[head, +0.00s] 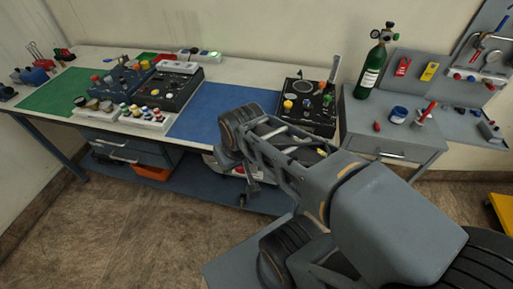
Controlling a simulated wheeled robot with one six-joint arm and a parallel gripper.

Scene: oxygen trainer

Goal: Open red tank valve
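A dark green gas tank (372,71) stands upright on the grey side cabinet at the right, with a gauge and fittings (385,34) at its top. No red valve on it can be made out at this size. A black trainer panel (297,119) with yellow, orange and dark knobs lies on the bench left of the tank. Another dark panel (171,91) with small coloured knobs lies further left. My arm folds across the lower right, in front of the bench. A small dark end part, perhaps my gripper (250,190), hangs below the bench edge; its fingers are not clear.
A blue mat (222,112) and a green mat (55,92) lie on the bench (250,68). A blue jar (398,115) and small red items are on the grey cabinet (372,137). A tool board (460,70) stands behind it. Floor (125,220) at left is clear.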

